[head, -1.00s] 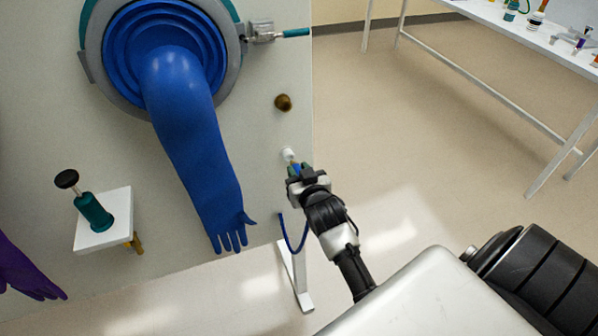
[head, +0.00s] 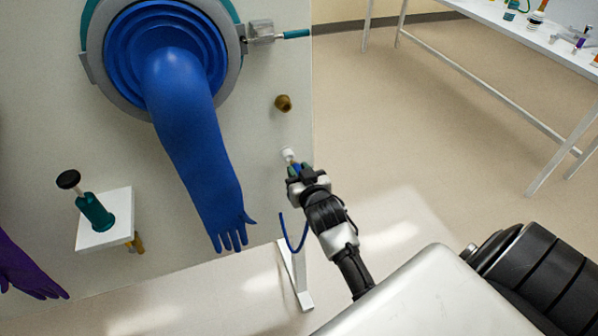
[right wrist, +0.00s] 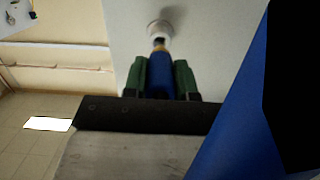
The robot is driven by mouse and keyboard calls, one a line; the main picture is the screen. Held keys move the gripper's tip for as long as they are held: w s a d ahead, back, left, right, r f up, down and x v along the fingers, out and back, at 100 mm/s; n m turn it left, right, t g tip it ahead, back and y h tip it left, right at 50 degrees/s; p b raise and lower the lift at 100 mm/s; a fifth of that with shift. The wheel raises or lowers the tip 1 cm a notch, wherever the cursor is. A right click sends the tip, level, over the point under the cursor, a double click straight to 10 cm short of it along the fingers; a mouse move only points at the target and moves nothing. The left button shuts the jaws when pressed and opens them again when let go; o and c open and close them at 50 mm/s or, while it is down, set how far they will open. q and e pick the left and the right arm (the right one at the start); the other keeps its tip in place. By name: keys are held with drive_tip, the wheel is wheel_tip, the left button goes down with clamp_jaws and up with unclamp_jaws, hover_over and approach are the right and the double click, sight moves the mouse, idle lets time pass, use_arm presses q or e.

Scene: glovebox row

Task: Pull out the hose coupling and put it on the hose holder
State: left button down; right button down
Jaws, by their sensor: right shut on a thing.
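My right gripper (head: 295,172) is shut on the blue hose coupling (right wrist: 160,75), whose body sits between the green finger pads in the right wrist view. The coupling's brass-coloured tip points at the white round socket (right wrist: 158,28) on the panel and reaches its mouth; I cannot tell how deep it sits. The socket also shows in the head view (head: 287,154). My left gripper is not in view.
A blue glove (head: 190,140) hangs from its port left of the gripper. A clamp (head: 262,32) sits at the port's upper right. Open floor lies right of the panel.

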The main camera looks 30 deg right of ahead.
sight(295, 166)
drive_tip(key=shift+r+x, duration=0.1)
drive_tip(key=shift+x, duration=0.7)
drive_tip(key=shift+r+x, duration=0.15)
drive_tip(key=shift+x, duration=0.65)
idle(0.4)
drive_tip(key=c, duration=0.8)
unclamp_jaws()
drive_tip(key=shift+f, duration=0.15)
drive_tip(key=shift+s, duration=0.25)
drive_tip(key=v, duration=1)
drive_tip(key=shift+s+a+b, duration=0.1)
drive_tip(key=shift+b, duration=0.3)
